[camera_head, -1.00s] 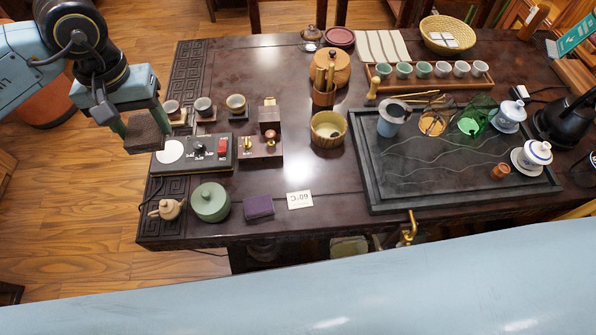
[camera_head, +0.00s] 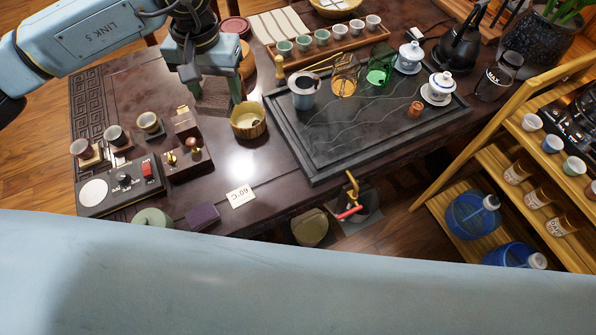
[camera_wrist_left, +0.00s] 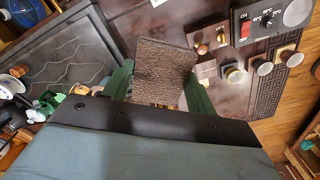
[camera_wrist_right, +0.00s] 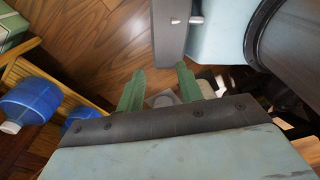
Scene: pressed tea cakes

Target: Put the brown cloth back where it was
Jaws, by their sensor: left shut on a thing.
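The brown cloth (camera_head: 212,98) is a folded, rough-textured dark brown piece. My left gripper (camera_head: 215,104) is shut on it and holds it over the table, left of the wooden bowl (camera_head: 248,122). In the left wrist view the cloth (camera_wrist_left: 165,68) sits between the green fingers and sticks out beyond them. How high it is above the tabletop is hard to tell. In the right wrist view my right gripper (camera_wrist_right: 160,88) is open and empty, with its fingers apart over the floor area. It does not show in the head view.
A black tea tray (camera_head: 318,176) fills the table's middle, with cups and lidded bowls on it. A control box (camera_head: 120,190), small cups on stands (camera_head: 116,138), a purple folded cloth (camera_head: 203,216) and a 60°C card (camera_head: 240,196) lie at the left. A wooden shelf (camera_head: 470,140) stands right.

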